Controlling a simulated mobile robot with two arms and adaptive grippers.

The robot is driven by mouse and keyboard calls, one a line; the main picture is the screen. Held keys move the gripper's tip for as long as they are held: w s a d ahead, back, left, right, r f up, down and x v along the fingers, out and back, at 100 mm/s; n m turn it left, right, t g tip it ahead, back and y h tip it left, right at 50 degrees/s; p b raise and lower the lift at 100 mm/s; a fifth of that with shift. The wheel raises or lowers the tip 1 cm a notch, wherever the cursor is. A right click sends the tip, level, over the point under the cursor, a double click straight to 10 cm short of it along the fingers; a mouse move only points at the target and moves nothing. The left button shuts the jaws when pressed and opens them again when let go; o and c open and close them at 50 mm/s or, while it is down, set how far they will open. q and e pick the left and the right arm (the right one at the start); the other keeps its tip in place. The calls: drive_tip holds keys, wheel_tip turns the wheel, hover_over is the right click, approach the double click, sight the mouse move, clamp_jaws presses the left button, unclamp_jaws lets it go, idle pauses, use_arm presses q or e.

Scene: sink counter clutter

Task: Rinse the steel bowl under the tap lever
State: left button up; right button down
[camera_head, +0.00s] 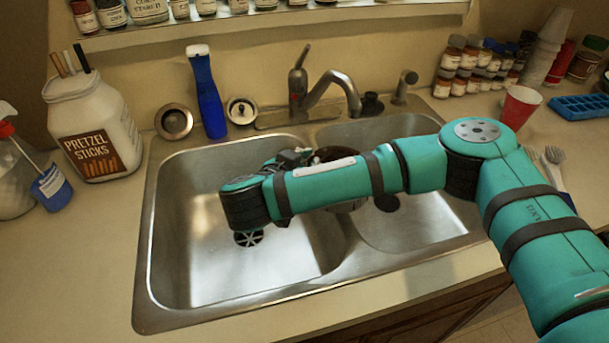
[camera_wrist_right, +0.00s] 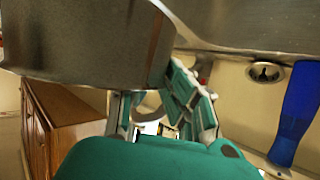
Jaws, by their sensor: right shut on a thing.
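The steel bowl (camera_wrist_right: 85,42) fills the upper left of the right wrist view as a large grey curved wall. My right gripper (camera_wrist_right: 160,95) is shut on the bowl's edge. In the head view my right arm reaches in from the right across the sink, with the right gripper (camera_head: 292,157) over the divider area. The bowl (camera_head: 333,154) is mostly hidden behind the arm there, in front of the tap. The tap lever (camera_head: 298,78) stands upright at the back of the sink, left of the curved spout (camera_head: 335,86). My left gripper is not in view.
The double sink (camera_head: 180,230) has an empty left basin. A pretzel jar (camera_head: 92,130) and a blue bottle (camera_head: 207,95) stand left and behind. Spice jars (camera_head: 460,65), a red cup (camera_head: 518,110) and a blue tray (camera_head: 580,106) stand at the right.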

drive_tip(key=shift+b+x, duration=0.75)
drive_tip(key=shift+x, duration=0.2)
drive_tip(key=b+x, duration=0.1)
drive_tip(key=x, duration=0.1)
drive_tip(key=r+x, duration=0.1)
drive_tip(key=x, duration=0.2)
drive_tip(key=w+b+x, duration=0.1)
drive_tip(key=x, duration=0.2)
drive_tip(key=shift+w+a+r+b, duration=0.15)
drive_tip(key=shift+w+a+b, duration=0.1)
drive_tip(key=shift+a+b, duration=0.1)
use_arm(q)
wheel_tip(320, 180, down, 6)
drive_tip(key=b, duration=0.1)
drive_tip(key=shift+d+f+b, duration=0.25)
drive_tip(key=shift+b, duration=0.05)
use_arm(e)
drive_tip(key=shift+w+d, duration=0.25)
drive_tip(key=shift+w, duration=0.4)
drive_tip(key=shift+w+d, duration=0.3)
drive_tip(key=shift+w, duration=0.35)
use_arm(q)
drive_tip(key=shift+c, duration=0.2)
